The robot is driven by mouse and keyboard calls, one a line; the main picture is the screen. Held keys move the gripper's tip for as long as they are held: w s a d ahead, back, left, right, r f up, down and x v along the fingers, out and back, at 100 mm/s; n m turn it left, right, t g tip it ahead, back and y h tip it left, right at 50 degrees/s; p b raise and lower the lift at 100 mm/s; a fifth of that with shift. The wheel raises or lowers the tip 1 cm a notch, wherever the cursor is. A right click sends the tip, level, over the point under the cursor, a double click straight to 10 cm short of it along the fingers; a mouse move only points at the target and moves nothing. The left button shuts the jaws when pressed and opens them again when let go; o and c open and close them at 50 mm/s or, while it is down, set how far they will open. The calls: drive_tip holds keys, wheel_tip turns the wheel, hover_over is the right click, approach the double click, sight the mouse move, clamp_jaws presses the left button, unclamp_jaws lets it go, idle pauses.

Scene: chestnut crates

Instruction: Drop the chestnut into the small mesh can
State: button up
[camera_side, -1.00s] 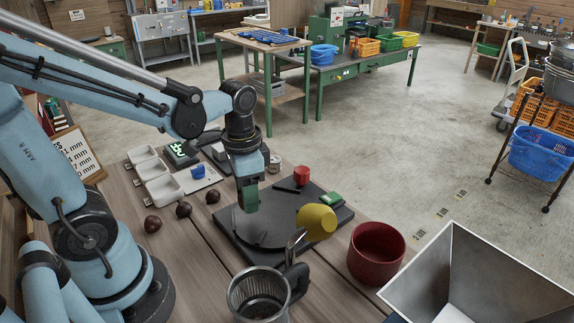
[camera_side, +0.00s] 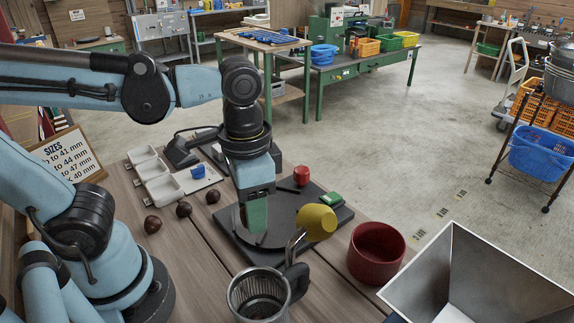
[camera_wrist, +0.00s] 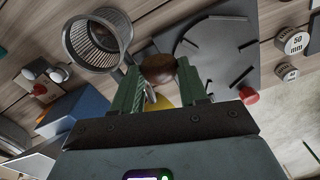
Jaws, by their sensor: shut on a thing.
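My gripper (camera_wrist: 160,82) has green fingers and is shut on a brown chestnut (camera_wrist: 158,68), seen between the fingertips in the wrist view. In the side view my gripper (camera_side: 254,218) hangs over the left part of the black plate; the chestnut cannot be made out there. The small mesh can (camera_side: 234,293) stands upright on the table, in front of and apart from my gripper. In the wrist view the mesh can (camera_wrist: 71,40) is at upper left, its open mouth showing, to the left of the held chestnut.
A dark red bowl (camera_side: 376,253) and a metal hopper (camera_side: 428,282) stand to the right. Several loose chestnuts (camera_side: 152,223) lie at left near white trays (camera_side: 157,168).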

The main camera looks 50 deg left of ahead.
drive_tip(key=s+d+r, duration=0.2)
drive_tip(key=s+d, duration=0.3)
drive_tip(key=d, duration=0.5)
wheel_tip(320, 180, down, 6)
drive_tip(key=shift+d, duration=0.2)
drive_tip(key=shift+w, duration=0.1)
idle(0.3)
drive_tip(key=o, duration=1.1)
drive_tip(key=shift+r, duration=6)
